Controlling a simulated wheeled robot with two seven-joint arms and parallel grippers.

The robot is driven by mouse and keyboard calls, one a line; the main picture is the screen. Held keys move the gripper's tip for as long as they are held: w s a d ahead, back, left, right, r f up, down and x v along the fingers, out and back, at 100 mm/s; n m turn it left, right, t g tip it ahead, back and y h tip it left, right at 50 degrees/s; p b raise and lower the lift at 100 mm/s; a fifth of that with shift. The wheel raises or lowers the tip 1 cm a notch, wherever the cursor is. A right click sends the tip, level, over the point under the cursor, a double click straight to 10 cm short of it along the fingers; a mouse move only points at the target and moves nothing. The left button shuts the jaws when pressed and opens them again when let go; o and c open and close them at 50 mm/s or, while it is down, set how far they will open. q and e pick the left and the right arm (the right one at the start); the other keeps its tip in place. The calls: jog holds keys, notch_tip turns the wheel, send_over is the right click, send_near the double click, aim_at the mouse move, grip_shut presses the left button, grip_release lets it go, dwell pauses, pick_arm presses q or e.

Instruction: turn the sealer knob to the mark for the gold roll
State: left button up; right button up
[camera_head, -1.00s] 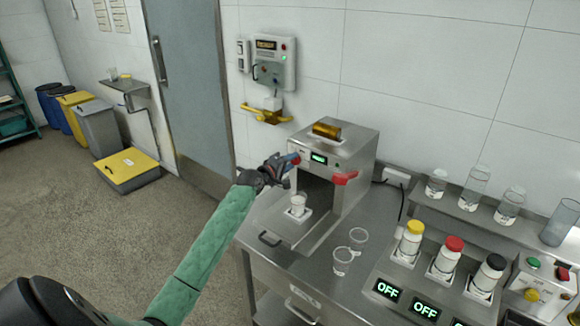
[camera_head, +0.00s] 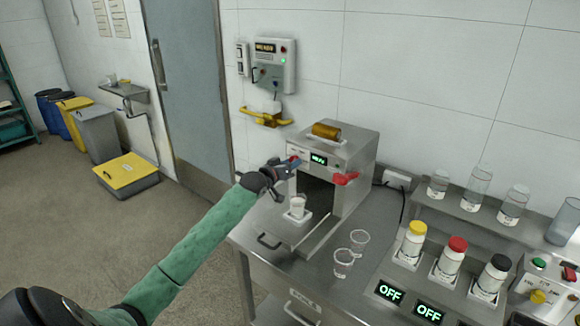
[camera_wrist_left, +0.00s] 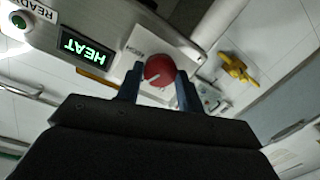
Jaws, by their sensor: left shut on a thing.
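The sealer (camera_head: 352,150) is a steel box on the bench with a gold roll (camera_head: 326,131) on top and a small lit green display (camera_head: 318,159) on its front. My left gripper (camera_head: 291,163) is at the left end of that front. In the left wrist view the red sealer knob (camera_wrist_left: 159,71) with a white pointer line sits between the fingers of my left gripper (camera_wrist_left: 160,85), which are shut on it. The display there (camera_wrist_left: 87,50) reads HEAT. The marks around the knob are mostly hidden or too small to read. My right gripper is not in view.
A cup (camera_head: 298,207) stands on the tray in front of the sealer opening. Two clear cups (camera_head: 343,263) and several capped bottles (camera_head: 451,258) stand to the right. A wall box (camera_head: 274,66) hangs behind.

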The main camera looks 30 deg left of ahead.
pick_arm(q)
jog(key=shift+d+f+m+t+y+b, duration=0.15)
jog(key=shift+m+b, duration=0.7)
jog(key=shift+m, duration=2.25)
jog(key=shift+a+f+m+t+y+b, duration=0.2)
jog(key=shift+m+b, duration=0.65)
jog(key=shift+m, duration=2.25)
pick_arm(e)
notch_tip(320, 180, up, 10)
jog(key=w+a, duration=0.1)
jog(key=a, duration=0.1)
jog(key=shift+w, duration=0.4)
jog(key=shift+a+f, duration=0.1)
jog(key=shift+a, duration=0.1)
pick_arm(q)
jog(key=o, duration=1)
jog(key=shift+r, duration=0.1)
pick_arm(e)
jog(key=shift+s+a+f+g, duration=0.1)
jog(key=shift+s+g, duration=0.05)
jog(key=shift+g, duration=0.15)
